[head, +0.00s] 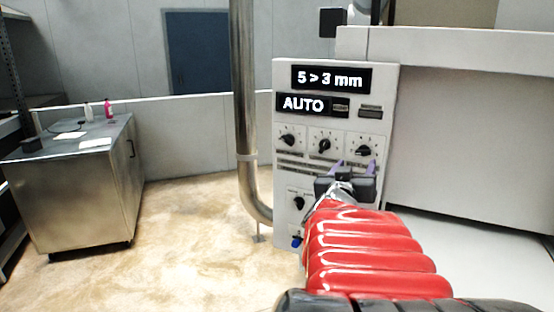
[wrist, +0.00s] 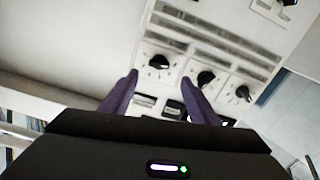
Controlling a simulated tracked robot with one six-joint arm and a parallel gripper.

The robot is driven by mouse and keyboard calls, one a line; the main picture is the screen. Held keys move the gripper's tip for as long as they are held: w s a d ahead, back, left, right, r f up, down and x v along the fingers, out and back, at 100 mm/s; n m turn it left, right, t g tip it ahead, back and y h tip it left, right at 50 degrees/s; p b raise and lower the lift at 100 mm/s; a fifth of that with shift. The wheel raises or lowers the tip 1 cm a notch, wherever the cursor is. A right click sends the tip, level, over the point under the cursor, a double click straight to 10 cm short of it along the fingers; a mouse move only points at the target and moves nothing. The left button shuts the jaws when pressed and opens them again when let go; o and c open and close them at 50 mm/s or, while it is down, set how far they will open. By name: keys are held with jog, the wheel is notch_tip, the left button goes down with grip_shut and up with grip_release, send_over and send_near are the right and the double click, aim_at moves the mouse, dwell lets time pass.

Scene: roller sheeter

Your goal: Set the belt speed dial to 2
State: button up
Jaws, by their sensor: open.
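The light grey control panel (head: 282,180) carries a row of three black dials: left (head: 288,139), middle (head: 323,144) and right (head: 363,150). Their labels are too small to read, so I cannot tell which is the belt speed dial or its setting. My gripper (head: 354,167) is open, its purple fingers in front of the panel near the right dial. The wrist view is turned, showing the right dial (wrist: 158,62) between and just beyond the fingertips (wrist: 159,76). The middle dial (wrist: 205,78) and left dial (wrist: 240,93) lie to its right there. I see no finger gripping a dial.
Displays above the dials read "5 > 3 mm" (head: 331,78) and "AUTO" (head: 303,103). A lower dial (head: 299,203) and a blue knob (head: 297,241) sit below. A steel pipe (head: 243,100) stands left of the panel. A steel cabinet (head: 85,190) stands farther left, with open floor between.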

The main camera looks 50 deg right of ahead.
jog(key=v, duration=0.4)
jog(key=shift+a, duration=0.25)
dwell(0.4)
jog(key=w+a+f+n+t+y, duration=0.3)
jog(key=w+a+n+t+y, duration=0.15)
jog(key=w+a, duration=0.65)
jog(key=w+a+f+n+t+y, duration=0.1)
jog(key=w+a+f+n+y, duration=0.15)
jog(key=a, duration=0.45)
jog(key=w+a+f+n+y, duration=0.1)
jog(key=a+y, duration=0.3)
jog(key=a, duration=0.3)
jog(key=w+a+f+n+t+y, duration=0.1)
jog(key=w+a+f+y, duration=0.15)
jog(key=a, duration=0.45)
jog(key=s+a+f+n+g+y, duration=0.1)
jog(key=s+a+f+g+y, duration=0.1)
jog(key=s+a, duration=0.5)
jog(key=s+a+f+n+g+y, duration=0.1)
jog(key=s+a+f+n+g, duration=0.1)
jog(key=s+a+f+g, duration=0.2)
jog(key=s+a+f, duration=0.2)
jog(key=s+a, duration=0.1)
jog(key=s, duration=0.1)
jog(key=shift+s+y, duration=0.35)
